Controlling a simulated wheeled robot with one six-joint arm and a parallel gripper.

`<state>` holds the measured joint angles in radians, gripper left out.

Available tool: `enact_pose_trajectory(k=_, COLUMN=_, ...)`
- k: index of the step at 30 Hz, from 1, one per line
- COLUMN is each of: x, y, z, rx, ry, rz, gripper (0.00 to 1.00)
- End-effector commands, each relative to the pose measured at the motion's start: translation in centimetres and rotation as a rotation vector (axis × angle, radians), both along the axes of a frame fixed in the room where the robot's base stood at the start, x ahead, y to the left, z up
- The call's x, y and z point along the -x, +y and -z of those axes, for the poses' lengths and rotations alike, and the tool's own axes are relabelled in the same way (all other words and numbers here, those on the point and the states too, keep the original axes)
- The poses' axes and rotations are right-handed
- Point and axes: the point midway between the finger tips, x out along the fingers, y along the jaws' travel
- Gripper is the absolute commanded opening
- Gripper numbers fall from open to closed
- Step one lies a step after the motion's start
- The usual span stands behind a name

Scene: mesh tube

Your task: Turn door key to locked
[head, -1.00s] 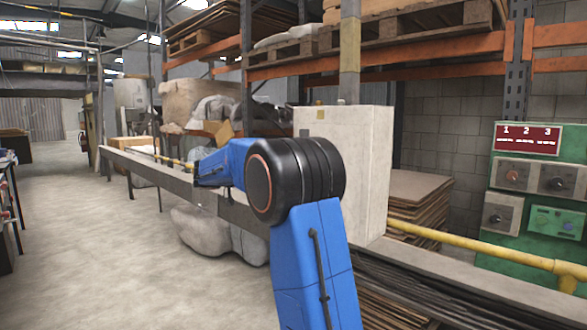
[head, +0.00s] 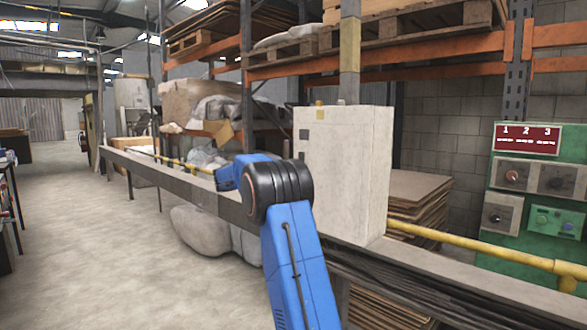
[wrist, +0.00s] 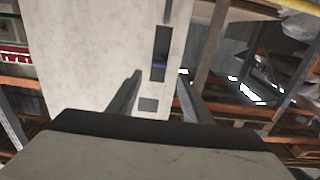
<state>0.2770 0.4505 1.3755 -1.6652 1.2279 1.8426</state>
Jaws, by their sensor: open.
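An off-white cabinet (head: 345,170) stands upright on the ledge in the head view. Its left face carries a small dark plate (head: 304,134) and another dark fitting that is partly hidden. The cabinet also fills the upper left of the wrist view (wrist: 90,50), where a long dark slot-like plate (wrist: 160,52) and a small grey plate (wrist: 148,104) show. I cannot make out a key in either view. My gripper (wrist: 160,74) is open, its two fingers apart in front of this face, with nothing seen between them. The head view does not show my gripper.
A grey ledge (head: 440,262) runs along the aisle, with a yellow pipe (head: 480,246) along it. A green control panel (head: 535,190) stands at right. Storage racks with orange beams (head: 420,60) rise behind. The floor at left (head: 80,230) is clear.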

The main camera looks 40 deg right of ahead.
Motion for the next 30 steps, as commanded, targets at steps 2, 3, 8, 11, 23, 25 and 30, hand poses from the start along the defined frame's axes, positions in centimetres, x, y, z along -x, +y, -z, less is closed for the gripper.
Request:
enact_pose_trajectory(k=2, x=0.0, y=-1.6, z=0.0, rx=0.0, ry=0.0, rz=0.002, gripper=0.45)
enact_pose_trajectory(k=3, x=-0.1, y=-2.2, z=0.0, rx=0.0, ry=-0.001, rz=0.002, gripper=0.45)
enact_pose_trajectory(k=8, x=-0.3, y=-5.0, z=0.0, rx=-0.001, ry=-0.001, rz=0.002, gripper=0.45)
enact_pose_trajectory(k=11, x=-0.4, y=-6.7, z=0.1, rx=-0.001, ry=0.0, rz=0.002, gripper=0.45)
enact_pose_trajectory(k=23, x=-0.8, y=-9.9, z=0.0, rx=-0.001, ry=0.0, rz=0.0, gripper=0.45)
enact_pose_trajectory(k=25, x=-0.8, y=-9.9, z=0.1, rx=-0.001, ry=0.0, rz=0.0, gripper=0.45)
enact_pose_trajectory(k=30, x=-0.8, y=-9.9, z=0.0, rx=-0.001, ry=0.0, rz=0.0, gripper=0.45)
